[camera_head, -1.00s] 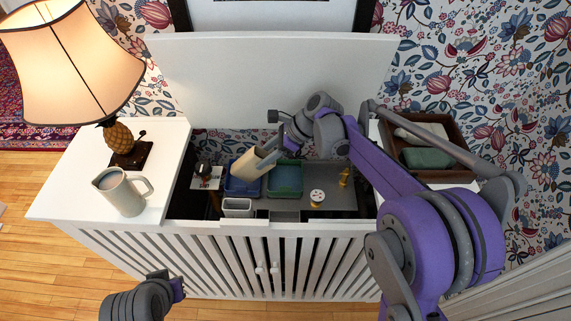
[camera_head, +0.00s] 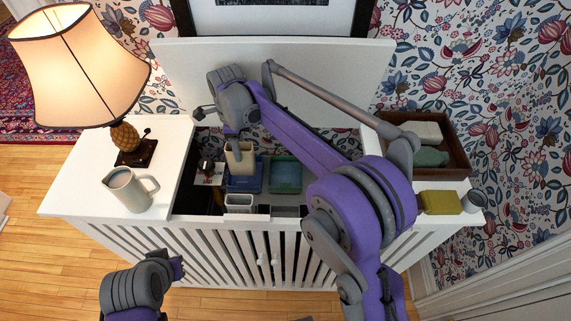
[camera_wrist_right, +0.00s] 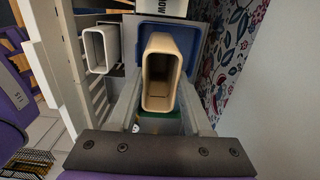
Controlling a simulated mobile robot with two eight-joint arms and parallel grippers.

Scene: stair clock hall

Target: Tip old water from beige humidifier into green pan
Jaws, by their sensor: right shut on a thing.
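The beige humidifier (camera_head: 246,160) is an open-topped, hollow tank, near upright at the blue tray (camera_head: 245,187) inside the cabinet. I cannot tell whether it touches the tray. My right gripper (camera_head: 237,150) is shut on it; the right wrist view shows a finger on each side of the humidifier (camera_wrist_right: 161,68). The green pan (camera_head: 286,176) lies just right of the blue tray, and its inside is partly shaded. A green patch shows below the humidifier in the right wrist view. My left gripper (camera_head: 176,267) is at the lower left, away from these things, its jaws unclear.
A small white bin (camera_head: 238,202) stands in front of the blue tray. A grey jug (camera_head: 129,190) and a lamp (camera_head: 127,140) stand on the left top. A brown tray (camera_head: 455,160) and yellow block (camera_head: 440,202) are at right. The raised lid (camera_head: 180,75) is behind.

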